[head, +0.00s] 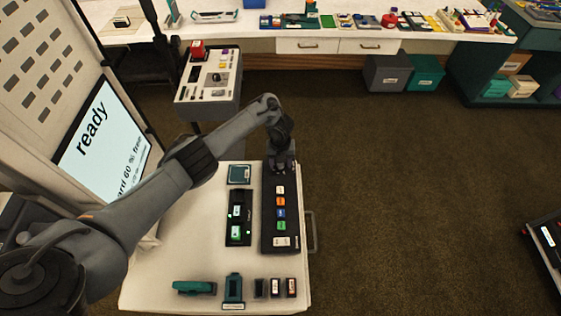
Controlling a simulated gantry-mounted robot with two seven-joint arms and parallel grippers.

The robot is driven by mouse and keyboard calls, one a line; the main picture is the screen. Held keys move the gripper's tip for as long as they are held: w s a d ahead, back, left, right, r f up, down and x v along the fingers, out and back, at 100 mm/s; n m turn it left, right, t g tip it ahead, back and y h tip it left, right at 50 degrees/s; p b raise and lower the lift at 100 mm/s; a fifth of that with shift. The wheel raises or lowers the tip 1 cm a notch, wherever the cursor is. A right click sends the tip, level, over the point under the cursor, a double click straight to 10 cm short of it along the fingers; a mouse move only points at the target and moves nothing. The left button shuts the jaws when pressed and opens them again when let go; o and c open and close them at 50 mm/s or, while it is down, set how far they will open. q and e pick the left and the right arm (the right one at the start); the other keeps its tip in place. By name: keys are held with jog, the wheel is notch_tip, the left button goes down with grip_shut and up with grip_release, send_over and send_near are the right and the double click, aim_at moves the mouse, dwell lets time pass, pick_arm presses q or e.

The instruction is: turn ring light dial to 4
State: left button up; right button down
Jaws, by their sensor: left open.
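A long black control panel (268,225) lies on the white cart top (208,268). It carries a column of coloured buttons (281,213) and a pale switch (282,241) at its near end. My left gripper (282,168) points down over the far end of this panel and is open. It covers that end, so I cannot see whether a dial or its numbers are there, or whether the fingers touch anything. I cannot make out a ring light dial elsewhere. My right gripper is not in view.
A black charger-like unit (238,218) with green lights and a teal square item (239,174) sit left of the panel. Teal tools (194,287) and small dark blocks (275,288) line the near edge. A screen (100,140) reading "ready" stands left.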

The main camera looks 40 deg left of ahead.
pick_arm(q)
jog(key=shift+r, duration=0.1)
notch_tip(320, 180, up, 6)
jog(key=shift+f+p, duration=0.15)
jog(key=shift+p, duration=0.8)
notch_tip(320, 180, up, 5)
jog(key=p, duration=0.4)
jog(key=shift+p, duration=0.4)
jog(key=shift+f, duration=0.1)
